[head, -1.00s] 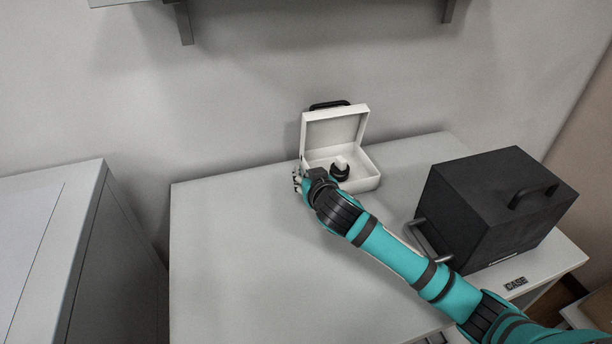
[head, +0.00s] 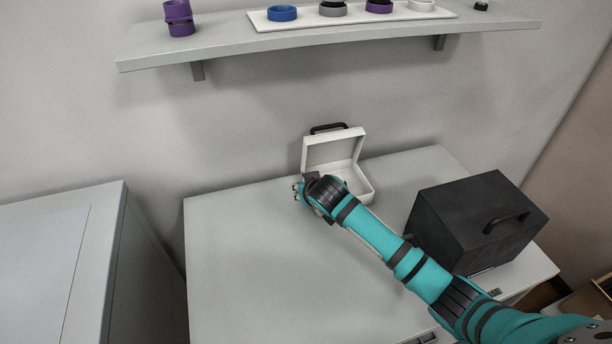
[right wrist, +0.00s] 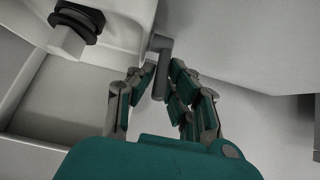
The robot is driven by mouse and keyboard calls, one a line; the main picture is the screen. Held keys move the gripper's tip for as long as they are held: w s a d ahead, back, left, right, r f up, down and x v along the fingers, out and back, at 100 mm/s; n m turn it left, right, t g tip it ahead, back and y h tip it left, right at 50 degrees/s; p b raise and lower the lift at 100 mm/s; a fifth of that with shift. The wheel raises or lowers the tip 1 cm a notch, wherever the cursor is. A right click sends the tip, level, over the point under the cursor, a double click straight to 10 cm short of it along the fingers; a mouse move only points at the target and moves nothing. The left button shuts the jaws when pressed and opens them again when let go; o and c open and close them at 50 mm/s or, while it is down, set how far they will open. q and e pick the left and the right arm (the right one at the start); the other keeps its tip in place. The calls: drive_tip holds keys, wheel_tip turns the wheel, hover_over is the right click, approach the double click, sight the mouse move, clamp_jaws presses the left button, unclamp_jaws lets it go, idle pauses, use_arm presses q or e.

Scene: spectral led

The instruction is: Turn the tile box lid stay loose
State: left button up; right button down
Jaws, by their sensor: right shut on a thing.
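The white tile box (head: 365,197) stands on the grey desk with its lid (head: 338,150) tilted up and a black handle on the lid's top edge. My right gripper (head: 299,192) is at the box's left side, and my wrist covers part of the box. In the right wrist view, my right gripper (right wrist: 162,82) is shut on a small grey lever (right wrist: 161,55), which looks like the lid stay, at the box's side. A black round part with a white square block (right wrist: 70,32) is inside the box (right wrist: 112,25). My left gripper is out of view.
A black case (head: 465,225) with a handle stands on the desk's right. A shelf (head: 225,55) above holds a purple part (head: 179,18) and a white tray (head: 300,22) of coloured rings. The desk's left part (head: 235,260) is clear. A grey cabinet (head: 60,260) stands left.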

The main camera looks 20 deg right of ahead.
drive_tip(key=w+g+p, duration=0.1)
drive_tip(key=p, duration=0.2)
drive_tip(key=shift+r+g, duration=0.4)
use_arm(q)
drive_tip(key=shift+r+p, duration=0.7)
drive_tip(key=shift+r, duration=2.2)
use_arm(e)
drive_tip(key=shift+w+f+g, duration=0.2)
drive_tip(key=shift+f+g, duration=0.05)
drive_tip(key=shift+g, duration=0.45)
drive_tip(key=c, duration=1.3)
unclamp_jaws()
drive_tip(key=shift+c, duration=0.2)
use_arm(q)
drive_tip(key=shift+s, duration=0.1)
use_arm(e)
drive_tip(key=v, duration=1.2)
drive_tip(key=shift+f, duration=0.1)
